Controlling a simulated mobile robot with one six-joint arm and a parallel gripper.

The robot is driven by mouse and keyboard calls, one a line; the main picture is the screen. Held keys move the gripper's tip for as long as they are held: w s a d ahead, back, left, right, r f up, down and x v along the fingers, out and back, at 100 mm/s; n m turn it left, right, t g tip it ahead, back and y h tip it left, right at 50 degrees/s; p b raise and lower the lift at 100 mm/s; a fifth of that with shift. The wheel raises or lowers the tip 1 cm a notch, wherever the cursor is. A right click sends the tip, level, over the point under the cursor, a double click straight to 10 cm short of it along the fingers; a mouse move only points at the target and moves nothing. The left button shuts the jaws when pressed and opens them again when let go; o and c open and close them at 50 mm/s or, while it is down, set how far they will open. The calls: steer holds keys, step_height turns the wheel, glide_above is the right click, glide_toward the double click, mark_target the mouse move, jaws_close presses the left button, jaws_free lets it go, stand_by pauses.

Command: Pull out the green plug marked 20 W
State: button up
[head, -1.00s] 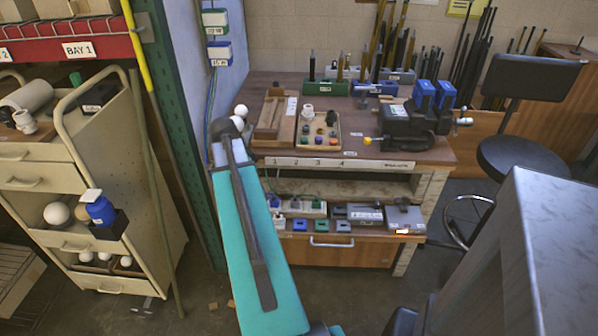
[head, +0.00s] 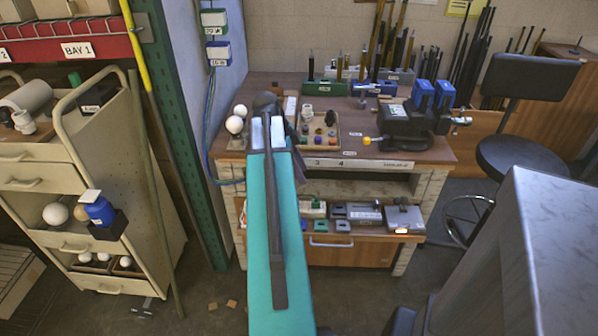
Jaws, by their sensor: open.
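A green plug-like block (head: 214,17) with a white top is on the pale wall panel at the upper left of the head view. Its white label is too small to read surely, but looks like 20 W. A similar blue block (head: 218,52) sits just below it, with blue cables running down. My gripper (head: 267,103) is over the left part of the workbench, right of and lower in the picture than the green block, and apart from it. It is open, with its fingertips mostly hidden by my teal arm. I see nothing held.
The workbench (head: 400,153) carries white balls (head: 235,124), a tray of small parts (head: 318,147) and a black vise (head: 410,118). A green upright post (head: 165,120) and a cream cart (head: 95,160) stand left. A metal-grey block (head: 520,260) fills the lower right.

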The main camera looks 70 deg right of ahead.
mark_target(316, 199)
steer(key=shift+x, duration=6.85)
jaws_close()
steer(key=shift+r+p, duration=0.6)
steer(key=shift+r, duration=0.15)
steer(key=shift+r+p, duration=1.4)
steer(key=shift+r, duration=1.05)
